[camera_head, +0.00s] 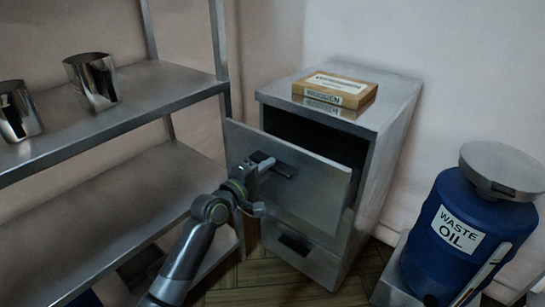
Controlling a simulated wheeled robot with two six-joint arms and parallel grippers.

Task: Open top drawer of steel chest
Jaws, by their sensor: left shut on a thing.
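The steel chest (387,130) stands against the back wall. Its top drawer (318,198) is pulled out, with a dark gap between its front panel and the cabinet body. My left gripper (270,163) is at the dark handle (285,170) on that drawer front and is shut on it; the fingertips are small and partly hidden. The lower drawer (310,258) is closed, with a dark handle of its own. My right gripper is not in view.
A yellow and white box (336,88) lies on the chest. A steel shelf (150,97) with metal containers (92,82) stands at left. A blue waste oil drum (455,235) with a round steel lid (503,170) stands at right. Some wooden floor shows in front of the chest.

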